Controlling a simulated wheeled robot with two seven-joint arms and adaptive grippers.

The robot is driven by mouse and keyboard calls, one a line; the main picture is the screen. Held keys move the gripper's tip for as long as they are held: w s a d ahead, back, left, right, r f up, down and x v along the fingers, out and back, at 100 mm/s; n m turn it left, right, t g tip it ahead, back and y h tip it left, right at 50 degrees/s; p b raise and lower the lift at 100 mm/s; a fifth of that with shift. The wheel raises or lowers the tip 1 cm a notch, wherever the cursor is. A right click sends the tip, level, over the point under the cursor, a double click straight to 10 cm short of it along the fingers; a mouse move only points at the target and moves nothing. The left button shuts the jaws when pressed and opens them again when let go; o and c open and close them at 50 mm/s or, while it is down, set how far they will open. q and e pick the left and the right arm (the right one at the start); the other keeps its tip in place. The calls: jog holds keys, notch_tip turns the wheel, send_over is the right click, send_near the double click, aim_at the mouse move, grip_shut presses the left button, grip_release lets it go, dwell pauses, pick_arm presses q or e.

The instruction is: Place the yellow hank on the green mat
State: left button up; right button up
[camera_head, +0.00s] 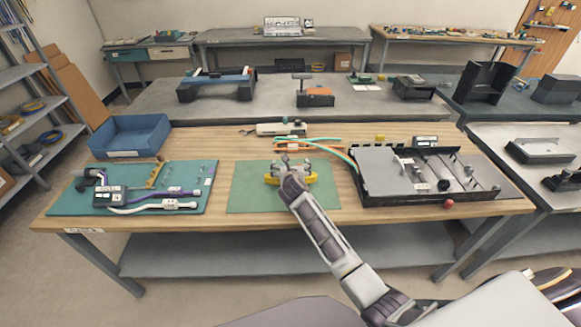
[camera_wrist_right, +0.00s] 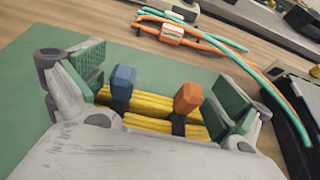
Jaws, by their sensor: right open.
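The yellow hank (camera_head: 309,179) lies at the middle of the green mat (camera_head: 245,192). In the right wrist view the hank (camera_wrist_right: 152,102) shows as bundled yellow cable with dark bands, a blue connector end and an orange connector end. My right gripper (camera_head: 290,165) is over the hank. In the right wrist view the fingers of my right gripper (camera_wrist_right: 160,85) are spread wide, one on each side of the hank, with green pads facing inward. The mat (camera_wrist_right: 35,110) shows beneath. The hank's underside is hidden, so I cannot tell its exact contact. My left gripper is out of view.
A black-edged grey tray (camera_head: 400,185) stands right of the mat. Orange and teal cables (camera_head: 320,143) lie behind it. A second green mat (camera_head: 75,200) with cables and a blue bin (camera_head: 128,135) are on the left. The wooden tabletop between the mats is clear.

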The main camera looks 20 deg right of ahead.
jog(key=shift+r, duration=0.1)
jog(key=v, duration=1.2)
dwell(0.4)
